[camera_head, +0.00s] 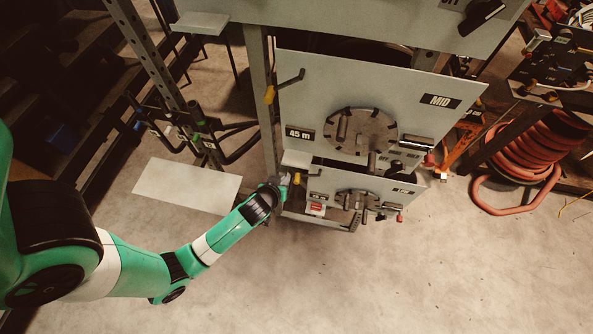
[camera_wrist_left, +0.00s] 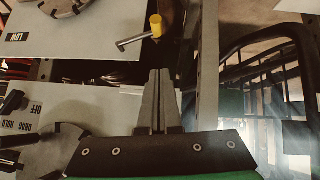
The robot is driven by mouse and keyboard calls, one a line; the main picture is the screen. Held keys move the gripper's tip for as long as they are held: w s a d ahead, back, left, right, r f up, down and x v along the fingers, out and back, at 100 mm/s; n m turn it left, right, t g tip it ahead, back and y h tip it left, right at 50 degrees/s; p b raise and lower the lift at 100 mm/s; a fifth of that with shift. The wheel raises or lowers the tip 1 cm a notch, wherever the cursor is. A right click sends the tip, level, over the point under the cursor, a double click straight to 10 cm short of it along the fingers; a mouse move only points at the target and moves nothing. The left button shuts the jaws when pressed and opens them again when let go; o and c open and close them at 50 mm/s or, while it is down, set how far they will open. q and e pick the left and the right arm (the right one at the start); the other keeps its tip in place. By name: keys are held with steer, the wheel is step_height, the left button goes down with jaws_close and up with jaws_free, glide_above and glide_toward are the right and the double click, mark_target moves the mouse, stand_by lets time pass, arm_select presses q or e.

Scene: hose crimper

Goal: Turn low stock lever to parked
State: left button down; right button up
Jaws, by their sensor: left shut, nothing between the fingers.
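The low stock lever is a thin metal rod with a yellow grip (camera_wrist_left: 156,25), at the edge of the panel marked LOW (camera_wrist_left: 60,40) in the left wrist view. The rod slants from the panel out to the grip. In the head view the yellow grip (camera_head: 297,178) shows small at the left edge of the lower panel (camera_head: 325,182). My left gripper (camera_wrist_left: 158,76) is shut and empty, with its fingertips apart from the grip in the wrist picture. In the head view my left gripper (camera_head: 284,180) is just left of the lever. My right gripper is not in view.
The MID panel (camera_head: 310,75) hangs above with its own yellow-gripped lever (camera_head: 269,95). A post (camera_head: 262,100) stands behind the panels' left edges. A slotted disc (camera_wrist_left: 45,150) is near my gripper. Open floor (camera_head: 430,270) lies in front; a red hose (camera_head: 525,160) is at right.

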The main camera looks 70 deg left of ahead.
arm_select(q)
step_height(320, 180, down, 2)
steer(key=a+b, duration=0.1)
steer(key=b, duration=0.5)
glide_toward(297, 175)
steer(key=shift+x, duration=2.9)
steer(key=shift+a, duration=0.1)
